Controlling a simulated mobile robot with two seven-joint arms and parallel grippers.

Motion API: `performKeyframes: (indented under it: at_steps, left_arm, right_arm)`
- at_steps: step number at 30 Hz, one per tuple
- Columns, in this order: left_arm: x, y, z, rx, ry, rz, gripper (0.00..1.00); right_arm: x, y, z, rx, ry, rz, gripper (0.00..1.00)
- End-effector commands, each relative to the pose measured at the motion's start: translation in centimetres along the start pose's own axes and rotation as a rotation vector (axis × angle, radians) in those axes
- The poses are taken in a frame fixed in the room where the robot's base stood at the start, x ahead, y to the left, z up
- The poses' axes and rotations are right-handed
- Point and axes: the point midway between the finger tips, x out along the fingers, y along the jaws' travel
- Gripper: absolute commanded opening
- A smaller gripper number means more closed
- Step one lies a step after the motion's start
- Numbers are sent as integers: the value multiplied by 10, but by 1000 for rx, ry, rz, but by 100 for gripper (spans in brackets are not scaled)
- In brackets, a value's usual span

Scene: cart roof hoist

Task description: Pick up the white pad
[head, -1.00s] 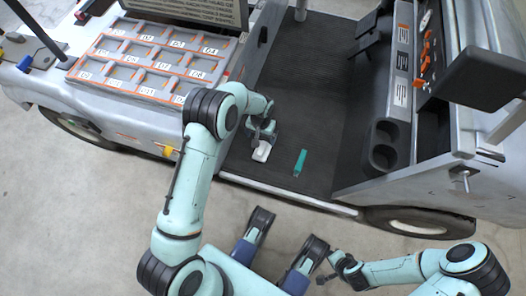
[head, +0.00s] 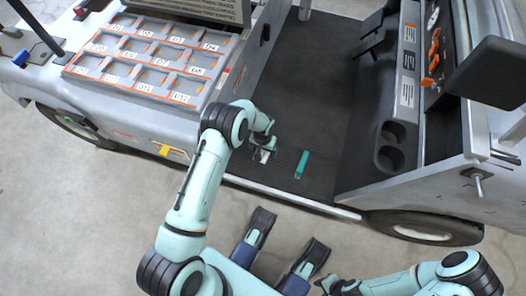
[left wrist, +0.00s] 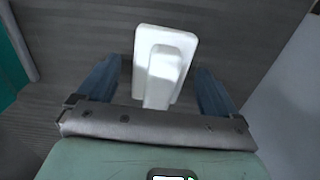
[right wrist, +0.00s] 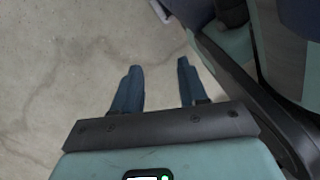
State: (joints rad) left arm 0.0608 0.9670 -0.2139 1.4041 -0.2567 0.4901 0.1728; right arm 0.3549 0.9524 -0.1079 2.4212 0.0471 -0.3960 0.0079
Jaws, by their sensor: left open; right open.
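The white pad (left wrist: 165,62) lies on the dark cart floor (head: 318,110), with a raised narrower block on its top. In the left wrist view it sits between the two blue fingers of my open left gripper (left wrist: 158,85), with a gap on both sides. In the head view my left gripper (head: 262,150) is over the pad (head: 261,156) and partly hides it. My right gripper (right wrist: 159,85) is open and empty above the bare concrete. In the head view it is at the bottom, outside the cart (head: 330,284).
A teal object (head: 301,164) lies on the cart floor just right of the pad. A labelled tray (head: 150,58) is at the left, and cup holders (head: 390,145) are at the right. The cart's door sill (head: 290,197) runs along the front edge.

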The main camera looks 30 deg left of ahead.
Motion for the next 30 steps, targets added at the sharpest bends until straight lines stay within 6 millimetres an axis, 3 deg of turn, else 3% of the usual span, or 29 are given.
performKeyframes:
  at_steps: [3,4,9,23,30]
  left_arm:
    - [-1,0,0,0,1,0,94]
    - [-1,0,0,0,1,0,87]
    - [-1,0,0,0,1,0,33]
    - [-12,0,-1,1,2,0,33]
    - [-57,0,-1,1,6,1,33]
  right_arm:
    - [0,0,0,0,1,0,43]
    - [0,0,0,0,1,0,43]
    - [-1,0,0,-1,2,-1,43]
    - [-4,-4,-4,-6,18,-8,43]
    - [-20,-19,-21,-28,89,-38,43]
